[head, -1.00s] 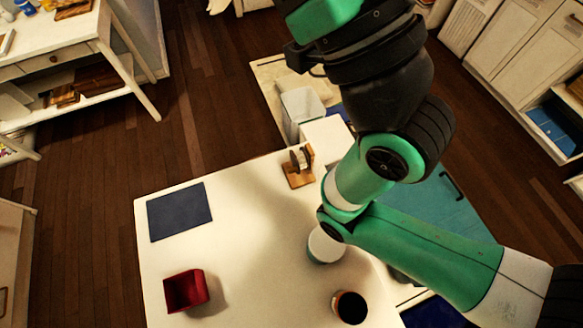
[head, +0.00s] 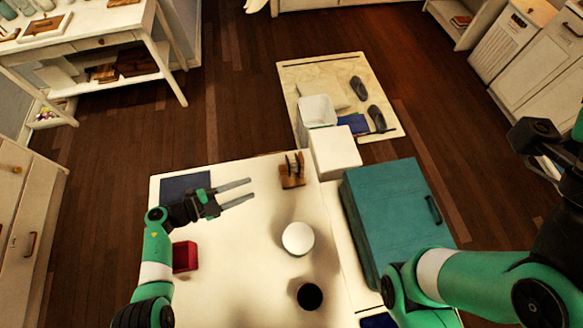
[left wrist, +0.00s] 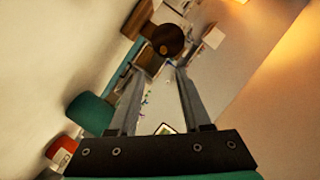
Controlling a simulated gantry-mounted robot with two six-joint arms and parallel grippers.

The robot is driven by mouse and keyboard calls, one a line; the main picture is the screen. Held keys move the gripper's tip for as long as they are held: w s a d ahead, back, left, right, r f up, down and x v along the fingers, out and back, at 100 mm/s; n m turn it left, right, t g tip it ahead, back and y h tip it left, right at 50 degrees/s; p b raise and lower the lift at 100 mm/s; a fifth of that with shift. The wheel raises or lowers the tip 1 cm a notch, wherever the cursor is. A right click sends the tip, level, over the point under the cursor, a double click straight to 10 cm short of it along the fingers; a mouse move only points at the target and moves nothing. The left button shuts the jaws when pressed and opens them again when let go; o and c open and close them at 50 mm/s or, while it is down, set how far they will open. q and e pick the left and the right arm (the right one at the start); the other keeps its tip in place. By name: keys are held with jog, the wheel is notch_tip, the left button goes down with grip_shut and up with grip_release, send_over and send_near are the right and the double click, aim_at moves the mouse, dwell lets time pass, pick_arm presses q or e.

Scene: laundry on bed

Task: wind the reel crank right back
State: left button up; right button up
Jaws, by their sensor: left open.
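The reel (head: 292,171) is a small wooden stand with dark upright discs at the far edge of the white table. Its crank is too small to make out in the head view. My left gripper (head: 251,192) is open and empty above the table, left of the reel and nearer to me, its fingers pointing right. In the left wrist view its two fingers (left wrist: 158,75) stand apart with nothing held. A dark brown round thing (left wrist: 168,40) shows beyond the fingertips; it may be the reel. My right arm is at the right edge, its dark end (head: 537,138) partly cut off.
On the table (head: 240,250) are a dark blue mat (head: 184,186), a red box (head: 185,257), a white round container (head: 298,238) and a dark-topped cup (head: 309,296). A teal case (head: 393,215) stands right. A white box (head: 335,151) stands behind. The table's middle is clear.

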pick_arm(q)
jog(key=b+x, duration=0.2)
jog(key=x, duration=0.3)
jog(key=b+x, duration=0.3)
jog(key=x, duration=0.3)
jog(key=shift+w+a+b, duration=0.2)
jog(key=shift+w+b, duration=0.05)
jog(key=shift+b, duration=0.1)
jog(key=shift+w+d+r, duration=0.1)
jog(key=shift+w+d, duration=0.1)
jog(key=shift+d, duration=0.1)
grip_shut()
